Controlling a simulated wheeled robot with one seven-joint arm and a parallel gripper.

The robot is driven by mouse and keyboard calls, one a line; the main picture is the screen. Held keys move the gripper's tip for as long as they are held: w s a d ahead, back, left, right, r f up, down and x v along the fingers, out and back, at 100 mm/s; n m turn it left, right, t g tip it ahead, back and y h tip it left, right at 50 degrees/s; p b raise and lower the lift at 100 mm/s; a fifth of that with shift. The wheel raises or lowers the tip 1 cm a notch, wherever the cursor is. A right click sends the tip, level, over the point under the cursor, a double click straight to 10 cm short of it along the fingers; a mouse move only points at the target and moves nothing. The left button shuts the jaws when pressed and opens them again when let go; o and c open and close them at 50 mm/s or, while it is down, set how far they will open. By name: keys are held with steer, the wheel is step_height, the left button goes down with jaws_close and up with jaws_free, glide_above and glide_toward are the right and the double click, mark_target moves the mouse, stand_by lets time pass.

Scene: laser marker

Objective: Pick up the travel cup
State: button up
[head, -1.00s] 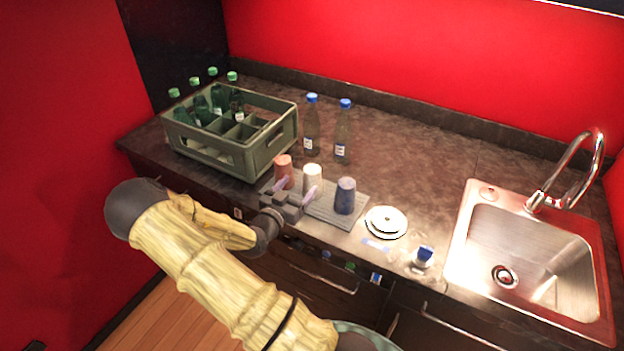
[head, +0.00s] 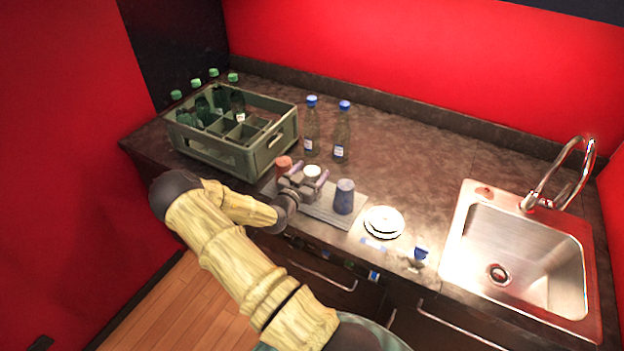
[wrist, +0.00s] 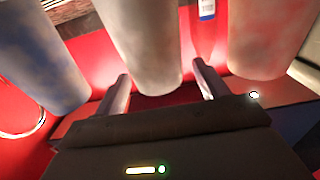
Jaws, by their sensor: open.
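Three tumbler-like cups stand in a row on a grey tray (head: 325,214): a reddish one (head: 283,165), a white one (head: 312,171) in the middle and a dark blue one (head: 344,197). I cannot tell which is meant by the travel cup. My gripper (head: 310,175) is open at the white cup and hides its lower part in the head view. In the wrist view the white cup (wrist: 143,45) shows between the two fingers (wrist: 161,75), which look apart from it. The blue cup (wrist: 40,60) and the red-stained cup (wrist: 265,38) flank it there, outside the fingers.
A green crate (head: 243,160) with green-capped bottles stands behind on the left. Two blue-capped bottles (head: 342,139) stand behind the cups. Stacked white saucers (head: 384,221) and a small blue-topped glass item (head: 420,255) lie right of the tray. A sink (head: 530,250) is further right.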

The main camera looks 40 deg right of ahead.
steer(key=shift+w+d, duration=0.2)
steer(key=shift+d, duration=0.3)
steer(key=shift+a, duration=0.1)
steer(key=c, duration=1.4)
steer(key=shift+r, duration=0.1)
step_height(320, 180, up, 10)
steer(key=b, duration=0.2)
steer(key=shift+b, duration=0.35)
